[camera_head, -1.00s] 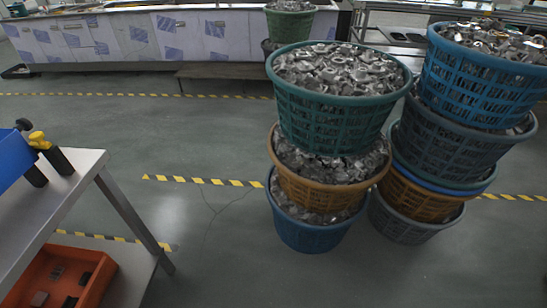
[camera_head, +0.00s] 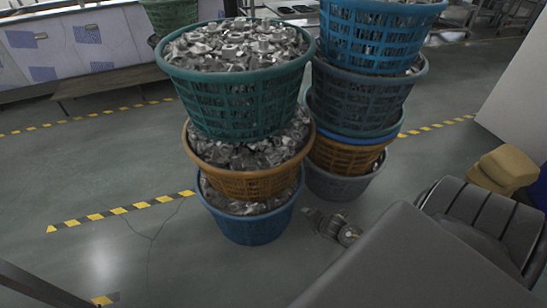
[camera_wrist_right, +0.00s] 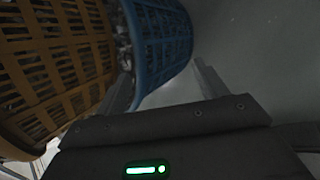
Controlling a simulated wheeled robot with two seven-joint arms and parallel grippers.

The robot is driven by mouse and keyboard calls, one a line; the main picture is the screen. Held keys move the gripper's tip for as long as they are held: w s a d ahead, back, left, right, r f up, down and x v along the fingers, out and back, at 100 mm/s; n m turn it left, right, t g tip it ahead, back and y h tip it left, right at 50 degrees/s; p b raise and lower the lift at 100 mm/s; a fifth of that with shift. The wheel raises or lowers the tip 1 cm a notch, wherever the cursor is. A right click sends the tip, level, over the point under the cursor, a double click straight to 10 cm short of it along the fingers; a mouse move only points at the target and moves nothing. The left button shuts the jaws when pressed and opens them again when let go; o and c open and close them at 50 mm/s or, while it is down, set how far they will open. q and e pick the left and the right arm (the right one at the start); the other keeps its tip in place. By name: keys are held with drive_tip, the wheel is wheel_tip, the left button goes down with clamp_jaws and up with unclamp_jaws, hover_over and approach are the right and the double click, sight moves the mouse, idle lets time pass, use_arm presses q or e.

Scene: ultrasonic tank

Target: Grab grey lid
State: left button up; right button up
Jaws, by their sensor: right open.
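I make out no grey lid for certain in either view. Shiny grey metal parts (camera_head: 240,45) fill the top green basket (camera_head: 240,98) in the head view, too small and jumbled to tell apart. My right gripper shows in the wrist view (camera_wrist_right: 162,72), its two fingers apart with nothing held between them. A blue basket (camera_wrist_right: 162,40) is in front of the fingers there; I cannot tell whether they touch it. In the head view, a small grey mechanical piece, likely this gripper (camera_head: 330,226), is low beside the bottom blue basket (camera_head: 250,226). My left gripper is out of view.
An orange-brown basket (camera_head: 245,182) sits mid-stack. A second basket stack (camera_head: 360,95) stands right behind. Yellow-black floor tape (camera_head: 125,210) crosses open grey floor at left. A yellow object (camera_head: 505,165) stands at right. A low bench (camera_head: 105,80) is at the back.

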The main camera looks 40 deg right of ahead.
drive_tip(key=w+r+n+t+b, duration=0.25)
drive_tip(key=w+r+n, duration=0.55)
drive_tip(key=r, duration=0.5)
drive_tip(key=n+t+y+b, duration=0.1)
drive_tip(key=n+t, duration=0.2)
drive_tip(key=n, duration=0.5)
approach(275, 156)
drive_tip(key=x, duration=0.8)
drive_tip(key=shift+w, duration=0.4)
drive_tip(key=shift+w+f, duration=0.2)
drive_tip(key=shift+w, duration=0.1)
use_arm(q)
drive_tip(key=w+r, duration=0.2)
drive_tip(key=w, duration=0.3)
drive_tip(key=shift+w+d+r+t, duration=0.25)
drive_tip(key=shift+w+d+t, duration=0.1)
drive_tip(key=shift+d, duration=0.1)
use_arm(e)
drive_tip(key=shift+d, duration=0.1)
drive_tip(key=c, duration=1.1)
drive_tip(key=shift+r, duration=0.15)
